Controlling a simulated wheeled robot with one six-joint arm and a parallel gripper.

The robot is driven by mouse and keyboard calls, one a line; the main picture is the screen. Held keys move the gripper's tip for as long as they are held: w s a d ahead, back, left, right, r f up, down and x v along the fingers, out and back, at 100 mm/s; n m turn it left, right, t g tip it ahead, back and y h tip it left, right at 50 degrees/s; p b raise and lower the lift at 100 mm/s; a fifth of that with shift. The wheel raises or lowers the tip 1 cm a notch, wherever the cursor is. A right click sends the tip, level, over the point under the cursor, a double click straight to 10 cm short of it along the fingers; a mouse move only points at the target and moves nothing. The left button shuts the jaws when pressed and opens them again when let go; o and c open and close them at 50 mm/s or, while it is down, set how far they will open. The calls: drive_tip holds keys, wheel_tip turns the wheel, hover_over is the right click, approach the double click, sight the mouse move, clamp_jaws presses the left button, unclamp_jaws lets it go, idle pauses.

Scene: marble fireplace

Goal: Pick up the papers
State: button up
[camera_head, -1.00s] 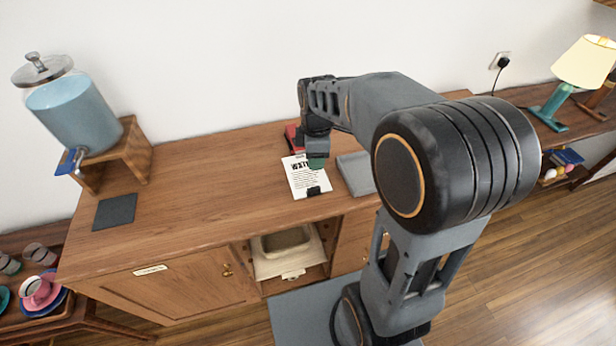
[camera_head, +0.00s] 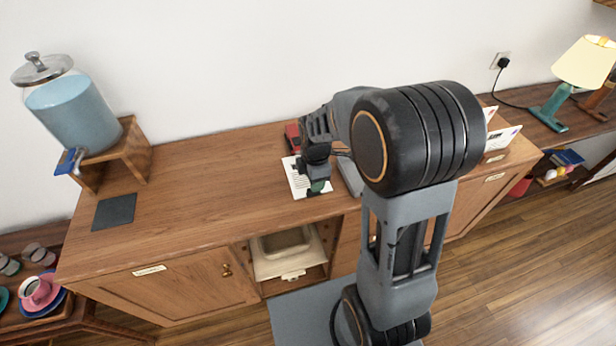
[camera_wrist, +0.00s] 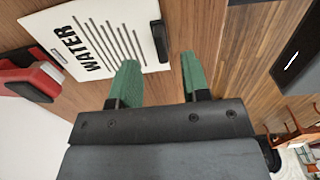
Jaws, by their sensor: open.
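The papers (camera_head: 298,182) are a white sheet with dark print lying flat on the wooden cabinet top, partly hidden by my gripper (camera_head: 317,189) in the head view. In the wrist view the papers (camera_wrist: 100,35) show the word WATER and printed lines, with a black clip (camera_wrist: 159,41) on one edge. My gripper (camera_wrist: 155,75) has green fingertips and is open, with nothing between them. One fingertip overlaps the sheet's edge in the wrist view, and the other is over bare wood. I cannot tell whether the fingers touch the papers.
A red and black object (camera_wrist: 32,78) lies beside the papers. A grey item (camera_head: 350,176) lies to their right in the head view. A blue drink dispenser (camera_head: 75,110) on a wooden stand and a dark mat (camera_head: 114,211) are at the left. The cabinet top between is clear.

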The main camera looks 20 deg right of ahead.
sight(300, 185)
drive_tip(key=shift+f, duration=2.3)
clamp_jaws()
